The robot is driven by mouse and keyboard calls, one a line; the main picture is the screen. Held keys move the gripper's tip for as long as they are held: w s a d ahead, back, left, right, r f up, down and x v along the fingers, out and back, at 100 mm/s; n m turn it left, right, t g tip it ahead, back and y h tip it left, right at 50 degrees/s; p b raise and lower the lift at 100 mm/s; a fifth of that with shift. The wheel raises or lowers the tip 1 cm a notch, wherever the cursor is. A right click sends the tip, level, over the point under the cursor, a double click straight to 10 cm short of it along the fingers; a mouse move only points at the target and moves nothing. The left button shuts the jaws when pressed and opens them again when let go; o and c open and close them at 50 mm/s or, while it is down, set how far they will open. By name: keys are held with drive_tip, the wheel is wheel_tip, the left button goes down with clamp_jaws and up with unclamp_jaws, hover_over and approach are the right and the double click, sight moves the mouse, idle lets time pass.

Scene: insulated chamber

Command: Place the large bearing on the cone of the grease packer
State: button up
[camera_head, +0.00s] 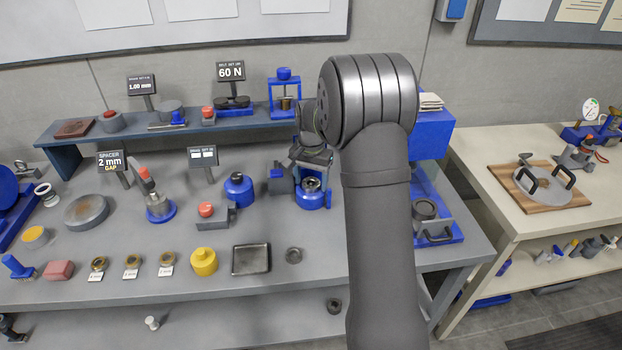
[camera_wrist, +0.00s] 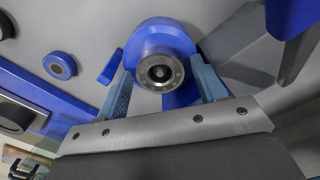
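A grey metal ring, which looks like the large bearing (camera_wrist: 160,73), sits at the middle of a round blue fixture, likely the grease packer (camera_wrist: 159,36), in the wrist view. Its centre is dark, so I cannot clearly tell bearing from cone. In the head view the blue fixture (camera_head: 312,201) stands on the bench, with a dark ring (camera_head: 311,184) on top. My gripper (camera_wrist: 162,68) has its two blue fingers on either side of the ring, with narrow gaps showing. It is open. In the head view my gripper (camera_head: 311,158) is just above the fixture, its fingertips hard to make out.
A blue pot (camera_head: 239,189) stands left of the fixture. A blue press (camera_head: 284,95) stands on the shelf behind.

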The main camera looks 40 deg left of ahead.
wheel_tip(320, 180, up, 12)
drive_tip(key=shift+r, duration=0.15)
idle(0.5)
drive_tip(key=shift+f, duration=4.15)
